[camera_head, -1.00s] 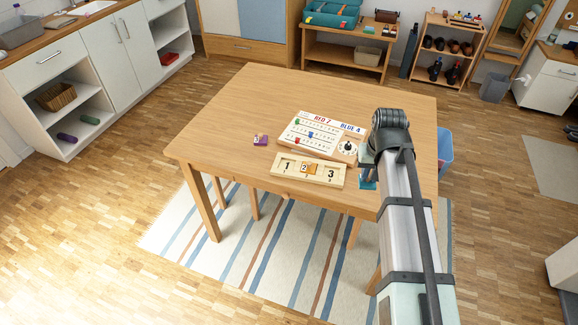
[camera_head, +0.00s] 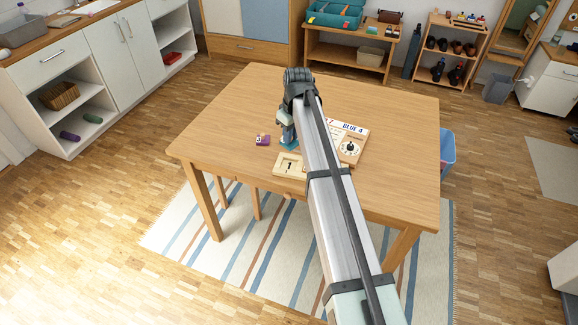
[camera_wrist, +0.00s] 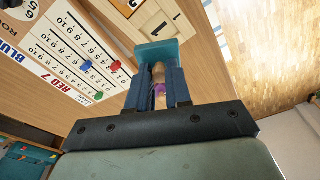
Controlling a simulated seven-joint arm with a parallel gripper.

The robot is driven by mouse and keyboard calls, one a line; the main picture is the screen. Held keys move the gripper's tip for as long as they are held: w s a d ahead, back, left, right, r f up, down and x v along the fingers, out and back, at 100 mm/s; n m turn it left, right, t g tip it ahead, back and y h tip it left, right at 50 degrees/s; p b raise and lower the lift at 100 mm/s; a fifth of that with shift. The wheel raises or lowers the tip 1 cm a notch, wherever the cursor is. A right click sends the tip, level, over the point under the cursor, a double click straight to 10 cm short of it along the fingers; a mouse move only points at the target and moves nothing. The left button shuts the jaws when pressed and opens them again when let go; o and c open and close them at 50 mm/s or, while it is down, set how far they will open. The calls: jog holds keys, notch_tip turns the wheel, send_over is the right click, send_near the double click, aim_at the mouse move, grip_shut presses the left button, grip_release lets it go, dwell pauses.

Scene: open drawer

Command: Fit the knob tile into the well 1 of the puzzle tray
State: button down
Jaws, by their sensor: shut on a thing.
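The teal knob tile (camera_wrist: 157,52) hangs at the end of my gripper (camera_wrist: 155,80). The fingers are shut on its wooden knob (camera_wrist: 158,70). In the head view, my gripper (camera_head: 288,130) and the tile (camera_head: 289,143) are over the table, just beyond the left end of the puzzle tray (camera_head: 277,168). Well 1 (camera_wrist: 165,22) shows a bare printed 1. The tile appears apart from the tray. Its face is not visible. My arm hides the tray's middle and right end in the head view.
A purple tile marked 3 (camera_head: 262,140) lies on the table (camera_head: 230,115), left of my gripper. The counting board (camera_wrist: 75,50) with small coloured pegs and a dial (camera_head: 349,148) stands behind the tray. The table's left and far parts are clear.

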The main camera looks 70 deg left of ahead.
jog(key=shift+a+n, duration=0.3)
jog(key=shift+n, duration=0.4)
jog(key=n, duration=0.4)
jog(key=shift+s+d+n+h, duration=0.1)
jog(key=shift+d+n+h, duration=0.05)
jog(key=shift+n+h, duration=0.15)
jog(key=shift+f, duration=4.95)
jog(key=shift+f, duration=0.1)
jog(key=c, duration=1)
grip_release()
jog(key=shift+c, duration=0.2)
jog(key=r, duration=0.8)
jog(key=w+d+r, duration=0.1)
jog(key=r, duration=0.3)
jog(key=shift+r, duration=0.1)
jog(key=shift+w, duration=0.15)
